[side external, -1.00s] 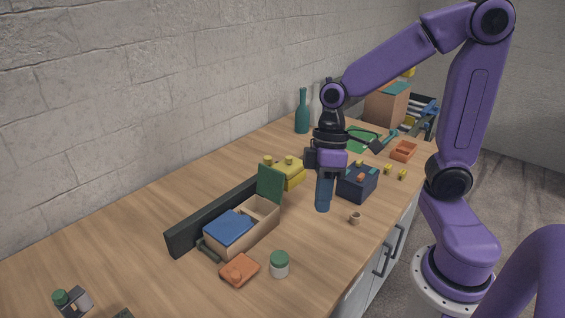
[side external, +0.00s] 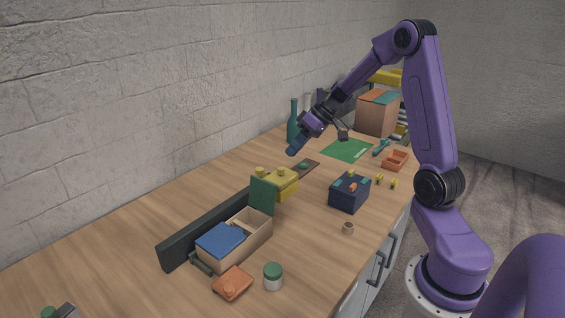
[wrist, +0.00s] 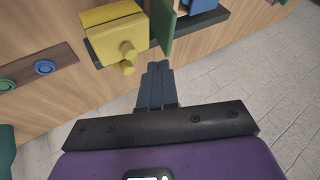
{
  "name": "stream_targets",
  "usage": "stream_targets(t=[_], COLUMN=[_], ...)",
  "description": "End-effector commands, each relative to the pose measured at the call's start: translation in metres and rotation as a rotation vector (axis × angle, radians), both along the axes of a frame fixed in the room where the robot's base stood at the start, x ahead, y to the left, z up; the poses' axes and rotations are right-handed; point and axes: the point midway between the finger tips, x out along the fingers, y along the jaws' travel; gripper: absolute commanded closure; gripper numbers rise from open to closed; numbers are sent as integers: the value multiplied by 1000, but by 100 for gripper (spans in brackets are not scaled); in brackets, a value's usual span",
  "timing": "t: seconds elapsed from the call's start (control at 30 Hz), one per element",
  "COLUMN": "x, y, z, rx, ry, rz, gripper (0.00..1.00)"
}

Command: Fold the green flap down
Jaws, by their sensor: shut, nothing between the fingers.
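The green flap (side external: 263,195) stands upright at the far end of an open-topped tan box (side external: 257,240). A blue flap (side external: 221,239) lies flat over the near part of that box. In the wrist view the green flap (wrist: 177,38) shows edge-on beyond my fingertips, beside a yellow block. My gripper (side external: 291,151) is shut and empty. It is raised above the table, tilted, behind and above the green flap and apart from it. My closed fingers (wrist: 158,68) show in the wrist view.
A long dark board (side external: 205,228) runs behind the box. The yellow block with knobs (side external: 280,184) stands close to the flap. A navy box (side external: 349,192), an orange block (side external: 232,283) and a green-lidded jar (side external: 273,276) stand nearby. A teal bottle (side external: 294,122) is near the wall.

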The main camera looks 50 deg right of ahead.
Motion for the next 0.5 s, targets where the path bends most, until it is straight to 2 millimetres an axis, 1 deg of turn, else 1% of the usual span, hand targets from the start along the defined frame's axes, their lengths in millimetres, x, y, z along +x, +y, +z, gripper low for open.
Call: stream_targets(t=[0.3, 0.5], x=[18, 30], y=[27, 41], z=[-39, -61], rx=[1, 0], ry=[8, 5], rz=[5, 4], gripper=[100, 100])
